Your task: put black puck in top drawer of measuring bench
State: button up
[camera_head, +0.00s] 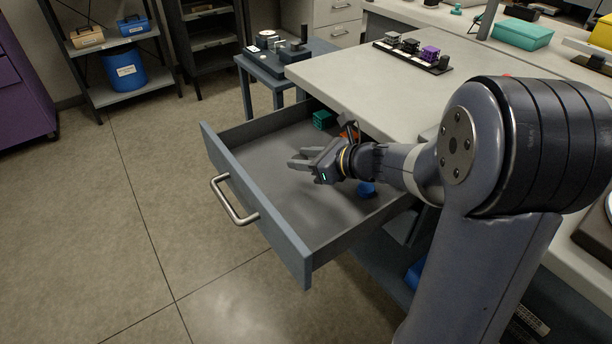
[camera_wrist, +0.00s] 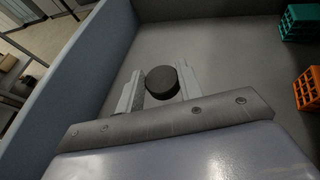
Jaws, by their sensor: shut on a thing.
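The black puck (camera_wrist: 162,80) sits between the two fingers of my gripper (camera_wrist: 160,88) in the wrist view, touching them. In the head view I cannot make the puck out at my gripper (camera_head: 300,160). The gripper is over the open drawer (camera_head: 262,218) of the measuring bench (camera_head: 350,85), inside the drawer's walls as seen from the head. The wrist view shows the drawer's grey floor below and its blue-grey wall (camera_wrist: 85,75) to the left. The gap between puck and floor is hard to judge.
In the drawer lie a teal lattice cube (camera_head: 321,119), an orange lattice piece (camera_wrist: 307,88) and a blue object (camera_head: 366,188). The drawer's front half looks clear. A metal handle (camera_head: 230,202) sticks out in front. A strip with lattice specimens (camera_head: 412,55) stands on the bench.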

aim_at(305, 182)
jog(key=shift+f+b, duration=0.7)
jog(key=shift+f, duration=1.6)
jog(key=shift+f, duration=0.15)
jog(key=o, duration=1)
jog(key=shift+d+r, duration=0.15)
jog(key=shift+r, duration=0.2)
jog(key=p+v, duration=0.1)
jog(key=v, duration=0.6)
jog(key=shift+s+d+f+p, duration=0.1)
jog(key=shift+s+p, duration=0.1)
jog(key=shift+p, duration=0.1)
